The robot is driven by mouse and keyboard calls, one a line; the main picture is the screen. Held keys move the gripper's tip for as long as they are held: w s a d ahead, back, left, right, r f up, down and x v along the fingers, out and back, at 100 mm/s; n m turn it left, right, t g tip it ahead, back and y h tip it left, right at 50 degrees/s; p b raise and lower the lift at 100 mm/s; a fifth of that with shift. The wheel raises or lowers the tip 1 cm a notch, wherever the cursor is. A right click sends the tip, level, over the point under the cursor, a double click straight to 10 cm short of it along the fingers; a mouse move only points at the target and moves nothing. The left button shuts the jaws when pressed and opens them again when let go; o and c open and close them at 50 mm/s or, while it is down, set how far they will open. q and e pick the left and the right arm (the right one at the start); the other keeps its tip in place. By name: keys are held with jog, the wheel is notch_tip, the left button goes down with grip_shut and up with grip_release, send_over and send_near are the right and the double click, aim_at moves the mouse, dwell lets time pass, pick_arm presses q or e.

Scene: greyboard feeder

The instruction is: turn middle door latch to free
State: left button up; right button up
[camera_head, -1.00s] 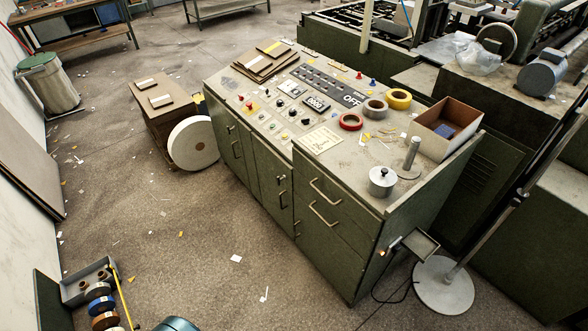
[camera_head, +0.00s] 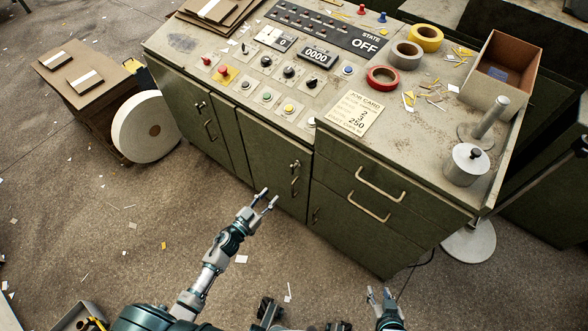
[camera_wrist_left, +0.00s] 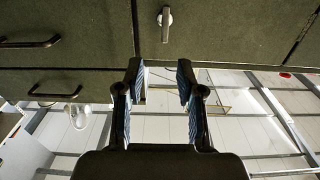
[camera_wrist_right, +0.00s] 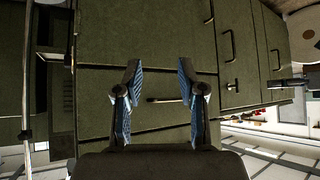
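The middle door (camera_head: 272,165) is a dark green cabinet door below the control panel. Its small metal latch (camera_head: 295,165) sits near the door's upper right, above an upright handle (camera_head: 295,187). The latch's exact angle is too small to tell. My left gripper (camera_head: 270,194) is open and empty in front of the door, lower left of the latch and apart from it. In the left wrist view, its open fingers (camera_wrist_left: 164,78) point towards a green front with a grey latch (camera_wrist_left: 165,20); I cannot tell which latch this is. My right gripper (camera_head: 379,290) is open, low before the drawers; its fingers also show in the right wrist view (camera_wrist_right: 158,75).
Drawer handles (camera_head: 380,184) stick out right of the middle door. The left door has its own latch (camera_head: 200,105). A white roll (camera_head: 146,127) stands at the left. The floor (camera_head: 130,215) before the cabinet is mostly clear, with paper scraps.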

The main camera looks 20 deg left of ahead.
pick_arm(q)
jog(key=b, duration=0.1)
send_near(291, 170)
jog(key=w, duration=0.2)
jog(key=x, duration=0.2)
jog(key=b+x, duration=0.1)
jog(key=x, duration=0.5)
jog(key=shift+s+d+f+b, duration=0.15)
jog(key=shift+d+f+b, duration=0.15)
jog(key=shift+d+b, duration=0.1)
jog(key=shift+w+d, duration=0.1)
jog(key=shift+w, duration=0.35)
jog(key=shift+a, duration=0.3)
pick_arm(e)
jog(key=w+a+r+t+y, duration=0.1)
jog(key=w+a+r+t, duration=0.3)
jog(key=w+r+t, duration=0.2)
jog(key=shift+w+a+r+y, duration=0.15)
jog(key=shift+r+y, duration=0.1)
jog(key=shift+y, duration=0.05)
pick_arm(q)
jog(key=shift+d+r, duration=0.1)
grip_shut()
jog(key=shift+d, duration=0.15)
pick_arm(e)
jog(key=shift+d, duration=0.3)
